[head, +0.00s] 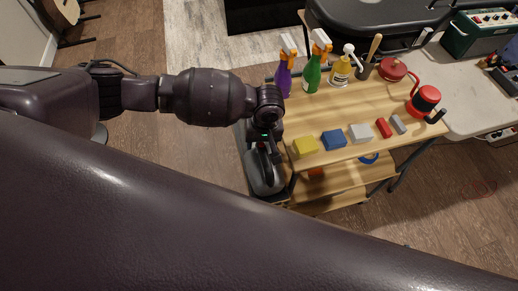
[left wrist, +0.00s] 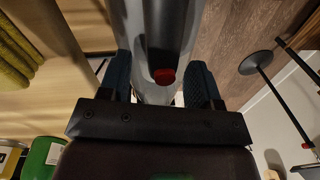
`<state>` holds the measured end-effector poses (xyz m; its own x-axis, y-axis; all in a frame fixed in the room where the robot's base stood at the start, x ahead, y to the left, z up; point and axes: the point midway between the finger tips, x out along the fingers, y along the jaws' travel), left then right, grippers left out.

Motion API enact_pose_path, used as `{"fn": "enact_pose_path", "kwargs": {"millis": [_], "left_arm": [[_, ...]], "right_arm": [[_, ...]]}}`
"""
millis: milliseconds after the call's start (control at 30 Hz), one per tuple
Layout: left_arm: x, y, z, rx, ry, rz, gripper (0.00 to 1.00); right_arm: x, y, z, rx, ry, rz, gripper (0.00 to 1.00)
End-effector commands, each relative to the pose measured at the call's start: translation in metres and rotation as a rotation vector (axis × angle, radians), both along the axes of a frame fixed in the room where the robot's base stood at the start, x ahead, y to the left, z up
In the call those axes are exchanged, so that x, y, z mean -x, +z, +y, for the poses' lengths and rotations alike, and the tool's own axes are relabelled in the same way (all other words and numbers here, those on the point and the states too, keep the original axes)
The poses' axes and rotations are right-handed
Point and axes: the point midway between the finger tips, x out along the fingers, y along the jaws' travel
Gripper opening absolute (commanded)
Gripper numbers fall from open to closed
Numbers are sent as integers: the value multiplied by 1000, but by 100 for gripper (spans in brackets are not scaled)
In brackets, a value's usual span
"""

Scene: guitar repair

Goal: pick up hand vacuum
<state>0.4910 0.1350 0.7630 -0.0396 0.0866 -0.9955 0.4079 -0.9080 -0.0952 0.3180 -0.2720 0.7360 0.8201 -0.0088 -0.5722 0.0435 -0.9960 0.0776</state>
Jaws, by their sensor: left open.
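The hand vacuum (head: 265,178), dark grey with a lighter grey body, sits in a narrow dark side holder (head: 243,150) at the left end of the wooden cart. In the left wrist view the vacuum (left wrist: 160,30) shows as a grey body with a red button. My left gripper (head: 266,136) is above the vacuum in the head view and partly hides it. In the left wrist view its two dark blue finger pads (left wrist: 160,82) are apart, one on each side of the vacuum. I cannot tell whether they touch it. My right gripper is not in view.
The wooden cart top (head: 325,115) holds spray bottles (head: 313,75), a yellow block (head: 306,146), a blue block (head: 334,140) and a red canister (head: 425,99). A green amplifier (head: 478,32) stands on the pale bench to the right. Open wood floor (head: 190,160) lies left of the cart.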

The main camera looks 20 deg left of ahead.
Motion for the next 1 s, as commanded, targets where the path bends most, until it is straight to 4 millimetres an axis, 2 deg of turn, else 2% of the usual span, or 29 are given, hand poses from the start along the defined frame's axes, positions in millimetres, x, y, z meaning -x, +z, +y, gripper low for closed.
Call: {"fn": "enact_pose_path", "kwargs": {"millis": [67,300,667,1000], "left_arm": [[0,-8,1,-1,0,1,58],[0,-8,1,1,0,-2,56],[0,-8,1,1,-1,-1,1],[0,-8,0,1,-1,0,0]], "right_arm": [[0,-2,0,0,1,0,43],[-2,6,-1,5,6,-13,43],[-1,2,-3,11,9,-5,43],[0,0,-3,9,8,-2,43]]}}
